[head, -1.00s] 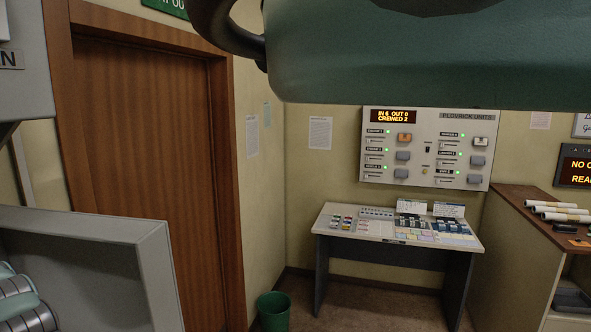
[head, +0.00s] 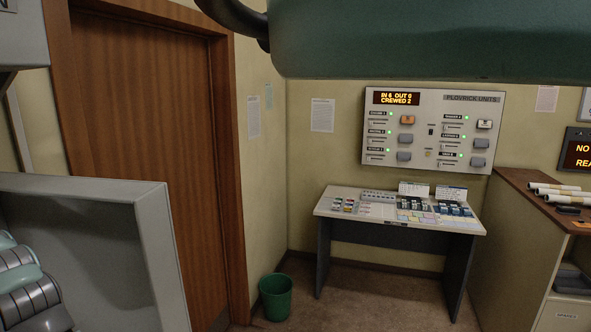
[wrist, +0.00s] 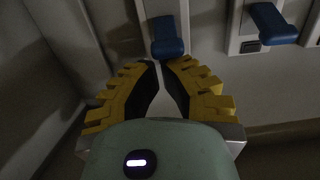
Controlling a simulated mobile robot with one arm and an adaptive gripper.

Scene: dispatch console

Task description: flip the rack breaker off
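In the wrist view, a blue lever handle (wrist: 167,46) hangs on a pale upright plate, right at the tips of my gripper (wrist: 160,64). A second blue lever (wrist: 270,22) sits on another plate to the right. My gripper has yellow ribbed fingers with dark inner pads. The tips are close together with a narrow gap, and the near lever overlaps them in the picture. I cannot tell whether they touch it. No label is readable there, so which lever is the rack breaker is unclear. The head view does not show my gripper or these levers.
In the head view, a grey housing (head: 150,240) stands close at left, before a wooden door (head: 145,150). A desk (head: 350,208) stands under a wall panel (head: 460,120) at the back. A green bin (head: 276,297) is beside it. Carpeted floor lies between.

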